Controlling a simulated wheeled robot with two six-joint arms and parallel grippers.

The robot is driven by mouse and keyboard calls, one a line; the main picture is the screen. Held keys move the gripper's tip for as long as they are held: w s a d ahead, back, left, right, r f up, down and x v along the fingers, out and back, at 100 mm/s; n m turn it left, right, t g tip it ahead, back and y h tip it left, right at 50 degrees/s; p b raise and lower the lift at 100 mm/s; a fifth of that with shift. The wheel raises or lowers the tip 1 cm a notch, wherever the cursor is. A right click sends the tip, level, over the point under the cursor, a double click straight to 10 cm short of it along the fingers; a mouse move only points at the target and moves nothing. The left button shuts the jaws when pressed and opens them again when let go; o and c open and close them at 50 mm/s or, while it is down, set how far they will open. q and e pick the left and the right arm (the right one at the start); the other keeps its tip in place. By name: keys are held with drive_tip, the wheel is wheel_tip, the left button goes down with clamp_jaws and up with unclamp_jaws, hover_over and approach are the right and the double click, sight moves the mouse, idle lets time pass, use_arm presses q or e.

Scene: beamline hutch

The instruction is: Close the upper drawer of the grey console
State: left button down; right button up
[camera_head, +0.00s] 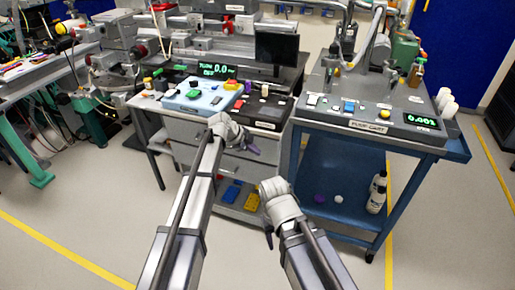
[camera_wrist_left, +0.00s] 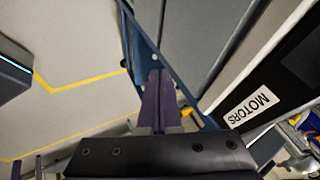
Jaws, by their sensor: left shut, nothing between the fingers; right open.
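The grey console (camera_head: 187,153) stands in the middle of the head view, with drawer fronts under its worktop. My left forearm and wrist cover part of these fronts, and I cannot tell how far the upper drawer stands out. My left gripper (camera_head: 254,149) is in front of the console's upper right part, its purple fingers together and empty. The wrist view shows the shut fingers (camera_wrist_left: 158,98) beside grey panels (camera_wrist_left: 205,35) and a dark panel labelled MOTORS (camera_wrist_left: 262,101); contact cannot be told. My right gripper (camera_head: 268,239) is lower, open and apart from the console.
Yellow and blue bins (camera_head: 252,200) sit low in the console. A monitor (camera_head: 277,48) and instruments crowd the worktop. Floor at the left front is clear.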

use_arm(q)
drive_tip(key=p+v, duration=0.5)
drive_tip(key=v, duration=0.2)
drive_tip(key=shift+a+r, duration=0.2)
drive_tip(key=shift+a, duration=0.1)
drive_tip(key=shift+s, duration=0.1)
drive_tip(key=s+f+n+g+y, duration=0.3)
drive_tip(key=s+n, duration=0.5)
drive_tip(key=s, duration=0.9)
drive_tip(key=s+f+n+g+y, duration=0.1)
drive_tip(key=s+n+y, duration=0.4)
drive_tip(key=s+n, duration=0.75)
drive_tip(key=s+r+m+p, duration=0.3)
drive_tip(key=r+p, duration=0.9)
drive_tip(key=shift+s+a+p, duration=0.2)
drive_tip(key=shift+a+p, duration=0.1)
drive_tip(key=shift+a, duration=0.1)
